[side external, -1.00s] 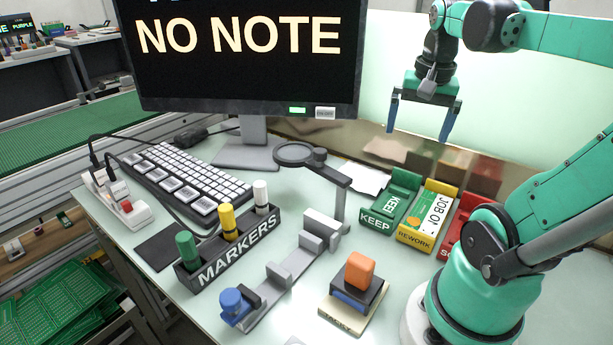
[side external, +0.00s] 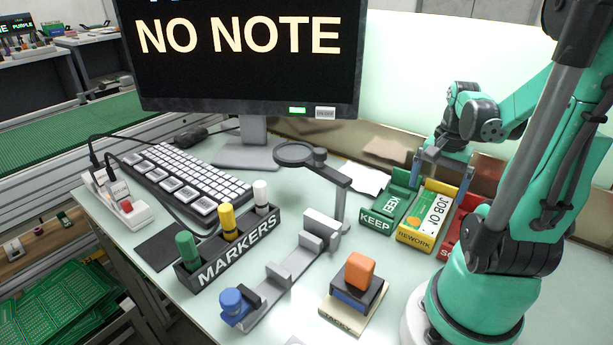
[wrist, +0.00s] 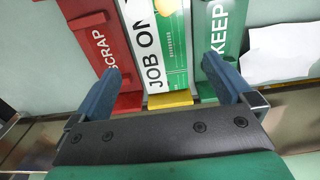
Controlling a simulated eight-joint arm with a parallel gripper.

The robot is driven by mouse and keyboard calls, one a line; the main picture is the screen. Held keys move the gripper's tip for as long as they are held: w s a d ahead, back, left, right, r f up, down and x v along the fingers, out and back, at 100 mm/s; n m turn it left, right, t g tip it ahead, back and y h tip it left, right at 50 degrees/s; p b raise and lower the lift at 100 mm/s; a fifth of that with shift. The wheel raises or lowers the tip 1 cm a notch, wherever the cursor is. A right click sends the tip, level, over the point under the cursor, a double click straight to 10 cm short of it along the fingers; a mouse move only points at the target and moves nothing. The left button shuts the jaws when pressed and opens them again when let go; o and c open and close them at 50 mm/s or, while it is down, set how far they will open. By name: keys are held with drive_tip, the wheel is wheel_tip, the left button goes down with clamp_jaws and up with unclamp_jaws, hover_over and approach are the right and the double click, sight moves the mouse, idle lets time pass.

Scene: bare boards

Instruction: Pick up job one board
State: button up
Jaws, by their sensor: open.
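The job one board (side external: 438,212) is green with a white strip reading "JOB ON", the rest of the word being cut off. It lies in the yellow REWORK tray (side external: 414,238), and it also shows in the wrist view (wrist: 160,45). My gripper (side external: 440,188) is open and empty at the far end of this tray. In the wrist view its blue fingers (wrist: 163,68) stand on either side of the board's line, over the neighbouring trays. I cannot tell its exact height above the board.
The green KEEP tray (side external: 378,219) is left of the yellow tray, and the red SCRAP tray (side external: 450,240) is right of it, partly hidden by my arm. A magnifier stand (side external: 340,195), a stamp (side external: 359,272) and a marker holder (side external: 240,247) stand nearby. The monitor reads "NO NOTE".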

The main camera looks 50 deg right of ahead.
sight(429, 212)
drive_tip(key=shift+f, duration=2.5)
drive_tip(key=c, duration=1.1)
drive_tip(key=shift+r, duration=0.1)
